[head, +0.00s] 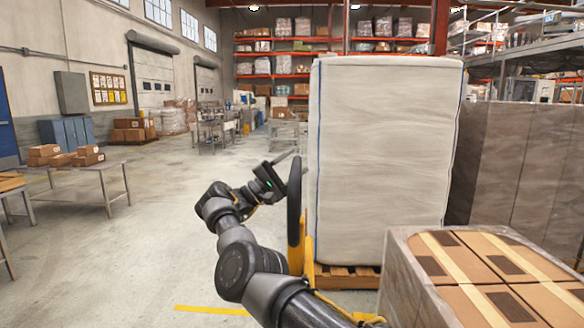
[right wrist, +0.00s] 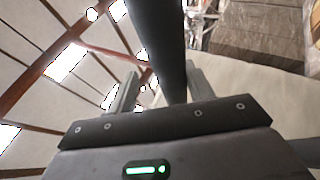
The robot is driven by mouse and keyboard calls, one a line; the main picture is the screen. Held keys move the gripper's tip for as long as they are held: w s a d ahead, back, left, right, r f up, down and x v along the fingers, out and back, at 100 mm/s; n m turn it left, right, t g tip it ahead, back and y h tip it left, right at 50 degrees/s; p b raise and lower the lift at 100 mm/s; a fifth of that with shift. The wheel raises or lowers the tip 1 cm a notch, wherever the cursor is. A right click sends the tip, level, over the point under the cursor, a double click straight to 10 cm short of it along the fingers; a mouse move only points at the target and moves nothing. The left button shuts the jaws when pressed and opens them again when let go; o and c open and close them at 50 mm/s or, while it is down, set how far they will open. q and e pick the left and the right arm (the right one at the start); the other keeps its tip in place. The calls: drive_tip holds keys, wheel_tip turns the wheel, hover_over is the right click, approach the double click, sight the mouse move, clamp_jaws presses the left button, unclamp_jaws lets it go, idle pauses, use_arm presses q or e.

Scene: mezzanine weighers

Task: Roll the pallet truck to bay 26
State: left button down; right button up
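The pallet truck (head: 309,265) shows as a yellow column and base parts, with a tall black handle (head: 294,205) at its top. It stands in front of a tall white-wrapped load (head: 385,150) on a wooden pallet (head: 345,282); its forks are hidden. My right gripper (head: 282,166) is at the upper part of the handle. In the right wrist view the black handle bar (right wrist: 158,45) passes between two spread fingers, with a gap at the left finger. My left gripper is not in view. No sign reading 26 can be made out.
Wrapped cartons (head: 402,270) stand close at the lower right, and a grey wrapped stack (head: 515,160) lies behind them. A table with boxes (head: 85,172) stands at the left. The floor between is open, with a yellow line (head: 213,310) in front.

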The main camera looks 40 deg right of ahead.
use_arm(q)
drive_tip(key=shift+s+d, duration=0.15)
use_arm(e)
drive_tip(key=shift+a+f, duration=0.1)
drive_tip(key=shift+a, duration=0.05)
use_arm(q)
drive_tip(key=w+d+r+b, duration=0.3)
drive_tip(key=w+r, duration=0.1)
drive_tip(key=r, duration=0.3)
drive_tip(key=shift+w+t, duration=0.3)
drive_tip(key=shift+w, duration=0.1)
use_arm(e)
drive_tip(key=v, duration=1)
drive_tip(key=shift+a, duration=0.2)
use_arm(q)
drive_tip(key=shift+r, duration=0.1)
use_arm(e)
drive_tip(key=shift+w+f, duration=0.1)
drive_tip(key=shift+w, duration=0.05)
